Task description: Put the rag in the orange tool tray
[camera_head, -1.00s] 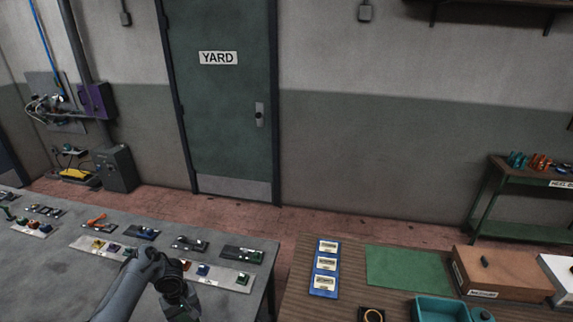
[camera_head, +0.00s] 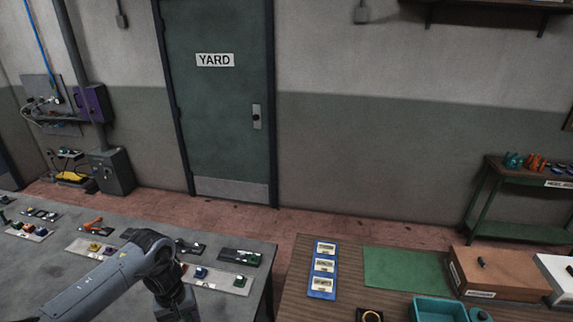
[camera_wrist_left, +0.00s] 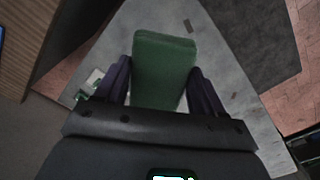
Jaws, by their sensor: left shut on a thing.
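My left gripper (camera_wrist_left: 163,84) is shut on a green, thick, soft-edged piece that looks like the folded rag (camera_wrist_left: 163,65), in the left wrist view. The rag stands out between the two dark purple fingers, above the grey floor or table surface. In the head view my left arm reaches in over the grey table at the lower left, and its gripper is hidden or cut off by the bottom edge. I cannot make out an orange tool tray in either view. My right gripper is not in view.
The grey table (camera_head: 60,270) carries several small boards with parts. A wooden table (camera_head: 300,300) at right holds a blue card strip (camera_head: 323,267), green mat (camera_head: 405,268), teal tray (camera_head: 440,303) and brown box (camera_head: 500,272). A gap separates the tables. A green cart (camera_head: 515,232) stands behind.

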